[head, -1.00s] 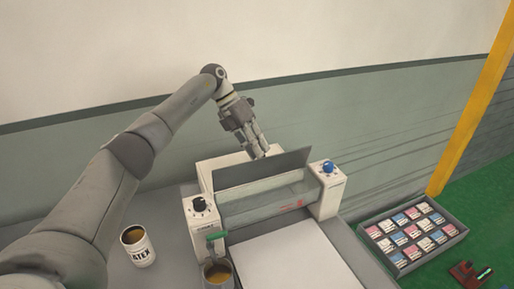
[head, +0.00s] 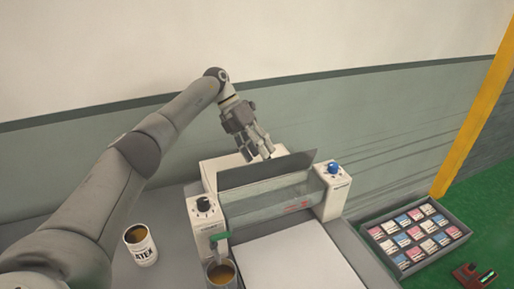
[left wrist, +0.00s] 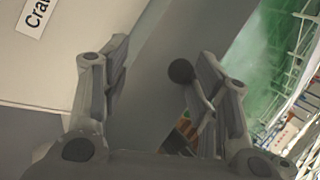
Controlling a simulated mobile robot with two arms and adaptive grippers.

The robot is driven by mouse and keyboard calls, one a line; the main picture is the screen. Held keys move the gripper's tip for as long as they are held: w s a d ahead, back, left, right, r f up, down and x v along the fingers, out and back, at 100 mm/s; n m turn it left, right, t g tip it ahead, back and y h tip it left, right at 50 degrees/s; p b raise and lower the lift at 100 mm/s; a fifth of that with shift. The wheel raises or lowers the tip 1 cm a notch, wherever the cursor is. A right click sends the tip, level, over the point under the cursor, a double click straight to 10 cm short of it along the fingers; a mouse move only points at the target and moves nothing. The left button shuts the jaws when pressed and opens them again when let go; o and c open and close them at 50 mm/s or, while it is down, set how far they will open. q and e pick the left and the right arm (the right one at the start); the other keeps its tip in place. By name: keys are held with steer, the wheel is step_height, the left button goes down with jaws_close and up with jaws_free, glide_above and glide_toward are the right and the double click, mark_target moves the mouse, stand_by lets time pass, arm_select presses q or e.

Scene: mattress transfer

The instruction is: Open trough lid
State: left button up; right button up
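The trough lid (head: 265,171) is a dark grey flat panel. It stands raised and tilted along the top of a white roller machine (head: 205,222) in the head view. My left gripper (head: 260,155) is just behind the lid's upper edge, fingers pointing down. In the left wrist view the fingers (left wrist: 160,62) are spread apart with nothing clamped between them. A grey panel, probably the lid, passes behind the fingers, and a small dark ball (left wrist: 180,72) shows beside the right finger. Whether a finger touches the lid is unclear. My right gripper is not in view.
A can with brown contents (head: 141,247) stands left of the machine; another can (head: 220,275) is at its front. A white sheet (head: 295,258) lies before the roller. A blue knob (head: 333,168) tops the right block. A tray of cards (head: 383,252) is at right.

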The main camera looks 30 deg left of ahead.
arm_select(q)
steer(key=shift+s+d+f, duration=0.1)
steer(key=shift+d+f, duration=0.15)
steer(key=shift+f, duration=0.15)
steer(key=v, duration=1.2)
steer(key=shift+r, duration=0.4)
steer(key=shift+s+r, duration=0.1)
